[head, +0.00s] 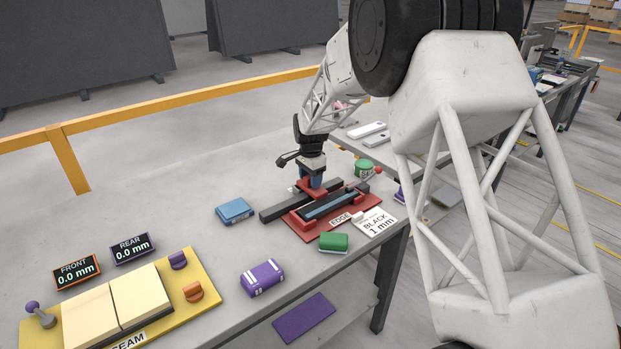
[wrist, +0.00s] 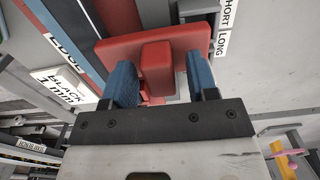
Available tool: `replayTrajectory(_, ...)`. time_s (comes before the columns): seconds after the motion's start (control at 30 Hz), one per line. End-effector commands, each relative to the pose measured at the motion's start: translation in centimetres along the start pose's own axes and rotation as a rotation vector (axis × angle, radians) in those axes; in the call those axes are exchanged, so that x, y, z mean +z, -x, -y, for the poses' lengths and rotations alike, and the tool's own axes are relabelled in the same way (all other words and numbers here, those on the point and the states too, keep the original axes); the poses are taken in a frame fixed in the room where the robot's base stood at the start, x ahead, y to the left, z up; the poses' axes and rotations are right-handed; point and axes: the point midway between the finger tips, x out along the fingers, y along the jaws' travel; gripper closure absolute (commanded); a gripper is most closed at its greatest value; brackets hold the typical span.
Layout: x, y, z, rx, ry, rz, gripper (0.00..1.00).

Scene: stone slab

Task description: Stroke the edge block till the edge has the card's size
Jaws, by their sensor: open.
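The edge block is red with an upright grip (wrist: 156,68). It lies between the blue fingers of my gripper (wrist: 160,82) in the wrist view. The fingers are open, one on each side of the grip, with a gap at the right finger. In the head view my gripper (head: 312,180) is down at the far end of the red edge station (head: 302,233), and mostly hides the block. A dark bar and a blue-grey strip (head: 330,204) lie along the station. The white card (head: 376,223) reads "BLACK 1 mm" and lies beside the EDGE label (head: 340,219).
Blue (head: 235,211), green (head: 334,242) and purple (head: 262,278) blocks stand near the station. A yellow seam fixture (head: 205,300) is at front left, with FRONT (head: 77,271) and REAR (head: 133,249) displays reading 0.0 mm. A SHORT/LONG label (wrist: 226,28) shows beside the block.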

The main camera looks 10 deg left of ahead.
Motion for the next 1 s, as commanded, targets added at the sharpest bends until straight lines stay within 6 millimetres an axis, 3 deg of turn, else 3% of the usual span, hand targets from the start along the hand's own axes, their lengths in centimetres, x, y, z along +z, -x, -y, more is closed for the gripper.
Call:
replayTrajectory(0.17, 0.0, 0.0, 0.0, 0.0, 0.0, 0.0, 0.47)
replayTrajectory(0.53, 0.0, 0.0, 0.0, 0.0, 0.0, 0.0, 1.0)
replayTrajectory(0.83, 0.5, 0.0, 0.0, 0.001, 0.001, 0.0, 1.0)
replayTrajectory(1.0, 2.4, -0.1, -0.1, 0.002, 0.002, 0.001, 1.0)
